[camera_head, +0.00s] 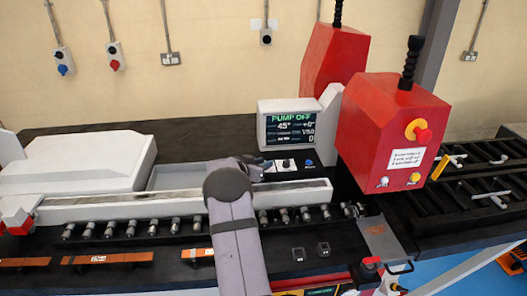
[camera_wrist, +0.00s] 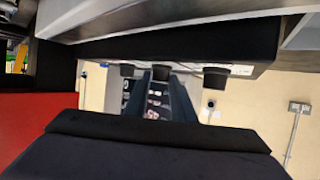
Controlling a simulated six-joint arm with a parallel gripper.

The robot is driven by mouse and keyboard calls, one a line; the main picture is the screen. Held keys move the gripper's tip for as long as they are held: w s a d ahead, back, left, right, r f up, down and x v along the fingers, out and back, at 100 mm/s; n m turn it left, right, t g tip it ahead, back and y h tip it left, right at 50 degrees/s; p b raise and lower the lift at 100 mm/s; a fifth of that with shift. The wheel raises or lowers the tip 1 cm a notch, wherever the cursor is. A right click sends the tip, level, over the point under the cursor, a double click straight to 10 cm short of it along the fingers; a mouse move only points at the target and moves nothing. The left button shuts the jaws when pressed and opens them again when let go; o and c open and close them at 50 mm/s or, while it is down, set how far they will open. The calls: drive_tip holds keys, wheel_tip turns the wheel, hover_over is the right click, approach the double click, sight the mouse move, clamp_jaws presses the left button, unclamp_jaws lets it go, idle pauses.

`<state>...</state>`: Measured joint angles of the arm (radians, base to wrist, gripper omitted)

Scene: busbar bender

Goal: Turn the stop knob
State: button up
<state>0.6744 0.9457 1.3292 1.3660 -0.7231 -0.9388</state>
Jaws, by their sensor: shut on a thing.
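My gripper (camera_head: 264,164) is at the far side of the white rail, low in front of the display, beside a small control panel (camera_head: 286,165). The panel carries a black knob and a blue button (camera_head: 309,162). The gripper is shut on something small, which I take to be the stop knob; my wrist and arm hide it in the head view.
The display (camera_head: 290,129) reads PUMP OFF and 45°. The red bender head (camera_head: 385,130) stands right of it. A white rail (camera_head: 120,207) with several rollers runs below my gripper. A white box (camera_head: 75,162) is at left. A grey tray (camera_head: 180,177) lies behind the rail.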

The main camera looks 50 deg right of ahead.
drive_tip(key=shift+w+m+g+p, duration=0.2)
drive_tip(key=shift+m+g+p, duration=0.8)
drive_tip(key=shift+g+p, duration=0.15)
drive_tip(key=shift+w+d+m+g+b, duration=0.1)
drive_tip(key=shift+m+g+b, duration=0.65)
drive_tip(key=shift+g, duration=0.1)
drive_tip(key=o, duration=1)
drive_tip(key=shift+a+b, duration=0.2)
drive_tip(key=shift+b, duration=0.1)
drive_tip(key=shift+w+a+r+b, duration=0.2)
drive_tip(key=shift+a+b, duration=0.15)
drive_tip(key=shift+a, duration=0.15)
drive_tip(key=shift+b+v, duration=1.3)
drive_tip(key=shift+v, duration=1.7)
